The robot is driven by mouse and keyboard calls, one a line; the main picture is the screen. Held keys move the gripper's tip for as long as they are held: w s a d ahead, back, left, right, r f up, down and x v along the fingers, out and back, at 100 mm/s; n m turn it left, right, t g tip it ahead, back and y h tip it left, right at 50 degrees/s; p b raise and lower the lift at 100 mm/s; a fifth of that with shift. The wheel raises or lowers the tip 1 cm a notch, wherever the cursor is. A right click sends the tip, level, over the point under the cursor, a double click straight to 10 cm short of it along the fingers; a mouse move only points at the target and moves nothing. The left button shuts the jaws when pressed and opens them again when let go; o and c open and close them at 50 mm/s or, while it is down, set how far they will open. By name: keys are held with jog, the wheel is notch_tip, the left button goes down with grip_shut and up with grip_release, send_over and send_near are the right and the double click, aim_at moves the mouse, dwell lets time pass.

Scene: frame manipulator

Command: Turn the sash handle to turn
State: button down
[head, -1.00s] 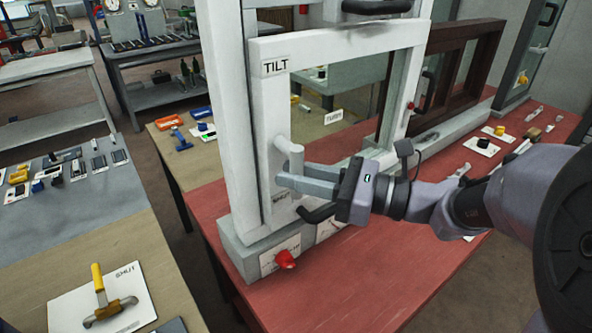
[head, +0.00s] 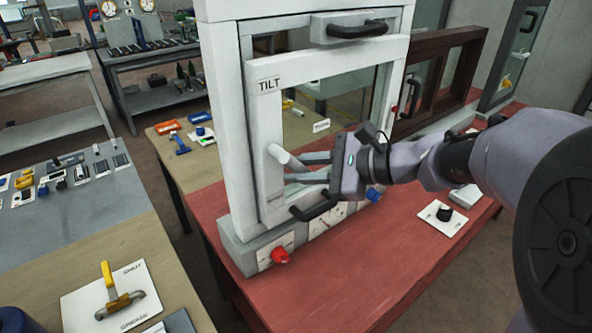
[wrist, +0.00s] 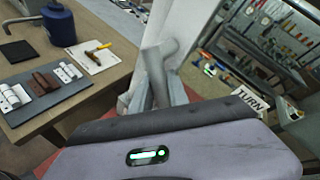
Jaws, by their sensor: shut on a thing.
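The white window frame (head: 235,120) stands on the red bench, with a white sash (head: 262,130) marked TILT at its upper left corner. The pale sash handle (head: 284,158) sticks out from the sash's left stile and slants down to the right. My gripper (head: 302,170) reaches in from the right, its two grey fingers shut on the handle. The wrist view shows the handle (wrist: 156,72) between the fingers, its outer end rising above them. The fingers partly hide where they touch.
A black pull handle (head: 316,207) sits just below my fingers, and another (head: 357,30) is at the frame's top. A red knob (head: 279,256) and a blue knob (head: 374,194) are on the base. A brown window frame (head: 440,75) stands behind. The red bench front is clear.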

jog(key=n+h, duration=0.1)
jog(key=r+n+h+b, duration=0.1)
jog(key=d+n+t+h, duration=0.1)
jog(key=shift+w+r, duration=0.25)
jog(key=shift+w, duration=0.05)
jog(key=shift+w+d+r+n+t+h+b, duration=0.1)
jog(key=shift+r+n+t+h+b, duration=0.8)
jog(key=shift+n+h, duration=0.35)
jog(key=c, duration=1.3)
grip_release()
jog(key=shift+f, duration=0.1)
jog(key=p+v, duration=0.5)
jog(key=v, duration=1.2)
jog(key=shift+r, duration=0.25)
